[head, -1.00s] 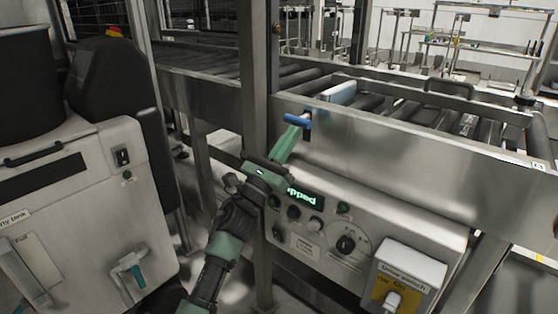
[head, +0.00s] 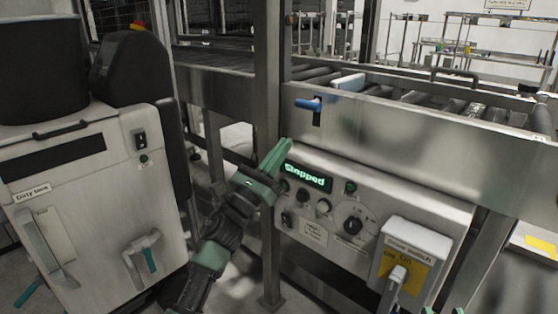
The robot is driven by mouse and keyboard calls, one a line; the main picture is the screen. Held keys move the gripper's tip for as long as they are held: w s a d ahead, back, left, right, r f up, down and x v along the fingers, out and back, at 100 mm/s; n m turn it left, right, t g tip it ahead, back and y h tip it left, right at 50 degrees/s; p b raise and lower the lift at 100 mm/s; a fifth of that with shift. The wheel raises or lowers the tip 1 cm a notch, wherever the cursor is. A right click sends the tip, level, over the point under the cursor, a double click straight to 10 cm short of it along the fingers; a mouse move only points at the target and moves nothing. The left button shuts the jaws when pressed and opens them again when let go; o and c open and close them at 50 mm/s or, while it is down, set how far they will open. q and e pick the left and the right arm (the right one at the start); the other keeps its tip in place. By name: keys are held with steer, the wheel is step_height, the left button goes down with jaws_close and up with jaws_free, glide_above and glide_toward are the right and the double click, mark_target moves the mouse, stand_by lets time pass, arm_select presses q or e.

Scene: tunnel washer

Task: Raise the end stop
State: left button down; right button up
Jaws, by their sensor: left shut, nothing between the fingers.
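The end stop's blue handle (head: 309,103) sits at the upper end of a dark vertical slot (head: 317,118) in the conveyor's steel side. A pale blue-white plate (head: 348,82), which looks like the end stop, stands up above the rollers just behind it. My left gripper (head: 287,143) is shut and empty, below and left of the handle and apart from it, in front of the steel post. My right gripper (head: 443,310) only shows as two green tips, spaced apart, at the bottom edge. The rest of it is out of view.
The control panel (head: 325,226) with a display reading "Stopped" (head: 305,175), knobs and a switch box (head: 409,250) is close to my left gripper. A steel post (head: 268,90) rises behind it. A white cabinet (head: 90,190) stands at the left.

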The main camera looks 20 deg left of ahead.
steer(key=shift+s+r+t, duration=0.25)
steer(key=shift+r+t, duration=0.45)
steer(key=shift+r, duration=0.4)
